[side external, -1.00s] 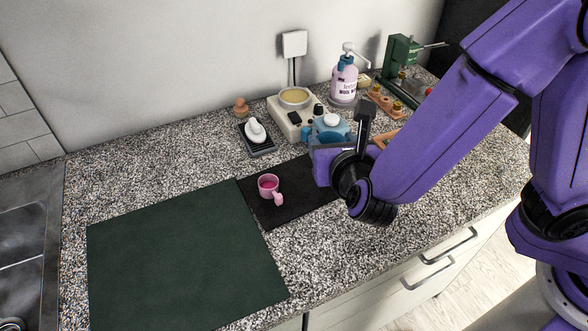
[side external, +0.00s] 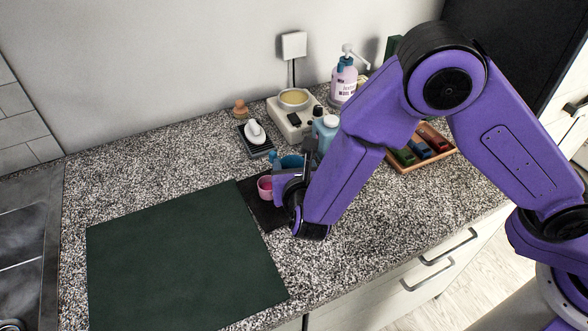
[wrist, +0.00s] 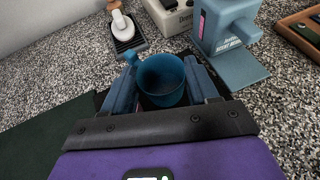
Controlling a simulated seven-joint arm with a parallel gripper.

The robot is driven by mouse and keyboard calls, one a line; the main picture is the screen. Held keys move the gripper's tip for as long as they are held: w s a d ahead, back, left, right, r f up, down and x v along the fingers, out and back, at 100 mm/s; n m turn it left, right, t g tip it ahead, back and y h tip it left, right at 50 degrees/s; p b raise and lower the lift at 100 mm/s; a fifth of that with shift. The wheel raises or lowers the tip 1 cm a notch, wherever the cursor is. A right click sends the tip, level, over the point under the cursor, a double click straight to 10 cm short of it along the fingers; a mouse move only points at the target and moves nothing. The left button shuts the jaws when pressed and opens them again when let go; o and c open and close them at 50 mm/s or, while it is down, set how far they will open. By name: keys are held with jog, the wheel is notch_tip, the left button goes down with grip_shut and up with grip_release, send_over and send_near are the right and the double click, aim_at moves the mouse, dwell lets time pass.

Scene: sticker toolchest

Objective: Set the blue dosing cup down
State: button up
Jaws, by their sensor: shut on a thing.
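The blue dosing cup (wrist: 163,82) is upright between the fingers of my gripper (wrist: 165,88) in the wrist view, with its small handle toward the upper left. My gripper (side external: 292,168) is shut on it. In the side view the cup (side external: 291,161) shows only partly behind my gripper, over or near the dark mat (side external: 258,212). I cannot tell whether its base touches the mat. A pink cup (side external: 265,186) stands on that mat, just left of my gripper and partly covered by it.
A small dark stand with a white object (side external: 255,134) is at the back left. A wooden tray of coloured blocks (side external: 438,160) is at the right. The large green mat (side external: 185,255) is clear.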

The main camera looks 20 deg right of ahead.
jog(key=shift+f, duration=0.45)
jog(key=shift+f, duration=0.15)
jog(key=o, duration=1.1)
jog(key=shift+o, duration=0.2)
jog(key=shift+s+a+r, duration=0.1)
jog(key=shift+s+r, duration=0.15)
jog(key=v, duration=1.1)
jog(key=shift+s, duration=0.25)
jog(key=shift+r, duration=0.1)
